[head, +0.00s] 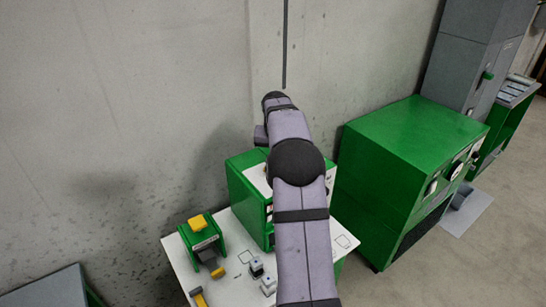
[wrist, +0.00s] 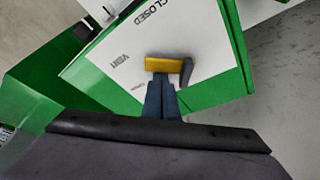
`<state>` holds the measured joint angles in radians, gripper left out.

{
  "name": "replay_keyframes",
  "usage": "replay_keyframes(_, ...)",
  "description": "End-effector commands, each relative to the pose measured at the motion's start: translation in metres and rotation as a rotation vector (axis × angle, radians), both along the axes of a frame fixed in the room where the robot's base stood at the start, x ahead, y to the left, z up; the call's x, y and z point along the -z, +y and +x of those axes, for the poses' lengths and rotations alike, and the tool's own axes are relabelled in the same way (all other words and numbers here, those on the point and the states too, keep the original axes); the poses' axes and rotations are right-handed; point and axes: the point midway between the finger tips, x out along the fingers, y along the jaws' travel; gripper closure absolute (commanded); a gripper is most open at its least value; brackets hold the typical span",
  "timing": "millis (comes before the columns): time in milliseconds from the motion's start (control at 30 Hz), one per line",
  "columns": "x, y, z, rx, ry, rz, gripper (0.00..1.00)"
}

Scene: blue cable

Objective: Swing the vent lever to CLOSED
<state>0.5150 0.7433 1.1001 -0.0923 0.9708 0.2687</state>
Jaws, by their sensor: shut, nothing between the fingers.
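In the wrist view the vent lever has a yellow grip (wrist: 165,63) and a short dark grey arm at the grip's right end. It is on a white panel (wrist: 98,72) with a green border. In the head view my arm hides the gripper and lever.
In the head view a green box (head: 241,196) stands on a white table (head: 177,257), partly behind my arm. A small green device with a yellow top (head: 200,232) and small switches (head: 256,266) are on the table. A large green cabinet (head: 385,170) stands to the right; a concrete wall is behind.

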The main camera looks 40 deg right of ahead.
Motion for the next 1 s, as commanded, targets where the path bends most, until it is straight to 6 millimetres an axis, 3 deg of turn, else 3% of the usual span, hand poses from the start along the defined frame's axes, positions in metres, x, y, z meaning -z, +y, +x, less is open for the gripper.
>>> replay_keyframes(500,0.001,0.01,-0.016,0.48,0.002,0.0,1.0)
replay_keyframes(1000,0.001,0.019,-0.024,0.472,0.001,0.001,1.0)
